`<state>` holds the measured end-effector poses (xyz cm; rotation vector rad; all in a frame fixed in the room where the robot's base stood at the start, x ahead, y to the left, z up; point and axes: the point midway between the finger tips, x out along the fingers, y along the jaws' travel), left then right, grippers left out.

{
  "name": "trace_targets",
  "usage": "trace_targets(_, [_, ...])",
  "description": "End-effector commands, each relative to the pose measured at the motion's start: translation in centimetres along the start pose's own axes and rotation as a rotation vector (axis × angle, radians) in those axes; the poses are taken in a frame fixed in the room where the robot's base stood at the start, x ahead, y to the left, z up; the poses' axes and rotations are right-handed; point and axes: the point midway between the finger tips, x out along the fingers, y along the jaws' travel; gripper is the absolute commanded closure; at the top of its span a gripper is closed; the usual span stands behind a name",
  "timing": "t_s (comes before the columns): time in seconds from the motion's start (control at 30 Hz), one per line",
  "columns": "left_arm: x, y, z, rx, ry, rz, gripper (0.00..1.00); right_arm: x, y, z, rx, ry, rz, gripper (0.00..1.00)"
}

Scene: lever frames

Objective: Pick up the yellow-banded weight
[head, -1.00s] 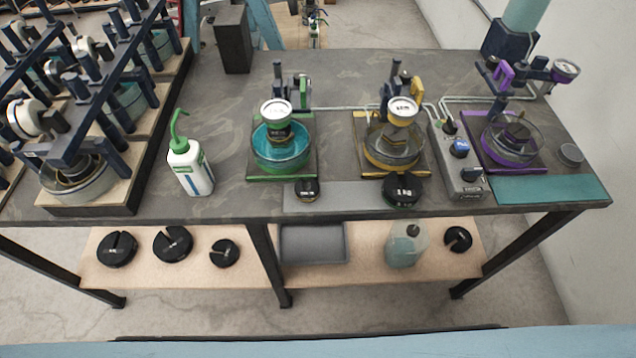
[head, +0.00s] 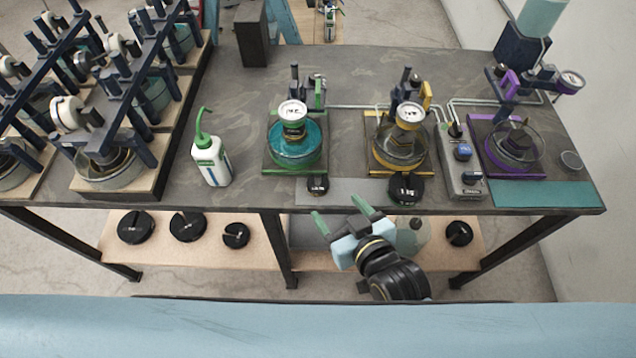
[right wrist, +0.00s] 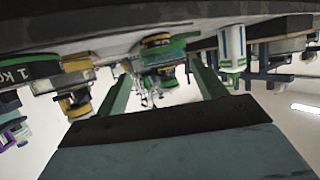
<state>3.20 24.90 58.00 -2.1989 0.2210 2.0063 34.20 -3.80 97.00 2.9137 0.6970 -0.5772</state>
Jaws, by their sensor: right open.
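Two black weights stand at the table's front edge in the head view. The smaller weight (head: 317,185) is on the left and seems to carry the yellow band, though the band is too small there to be sure. The larger weight (head: 406,190) is on the right; in the right wrist view its side (right wrist: 28,72) shows a green band and a "1 K" marking. A yellow-banded round thing (right wrist: 158,41) shows between my fingers in that view. My right gripper (head: 339,210) is open and empty, in front of the table edge, just nearer me than the smaller weight. My left gripper is out of view.
Stations with a green base (head: 270,170), a yellow base (head: 375,160) and a purple base (head: 485,160) stand behind. A white bottle (head: 211,162) stands left, beside a dark lever rack (head: 150,110). Several black weights (head: 187,227) lie on the lower shelf (head: 270,258).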

Motion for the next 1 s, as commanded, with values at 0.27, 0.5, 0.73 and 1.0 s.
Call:
trace_targets(0.27, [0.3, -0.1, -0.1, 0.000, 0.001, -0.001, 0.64, 4.3, 0.0, 0.1, 0.000, -0.001, 0.000, 0.30])
trace_targets(0.5, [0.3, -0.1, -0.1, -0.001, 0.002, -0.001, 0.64, 6.3, 0.2, 0.0, 0.000, 0.001, 0.000, 0.30])
trace_targets(0.73, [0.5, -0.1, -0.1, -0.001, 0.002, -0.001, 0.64, 9.3, 0.3, 0.2, 0.001, 0.000, 0.000, 0.30])
trace_targets(1.0, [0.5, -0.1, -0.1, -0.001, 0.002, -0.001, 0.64, 9.8, 0.3, 0.2, 0.000, -0.001, 0.000, 0.30])
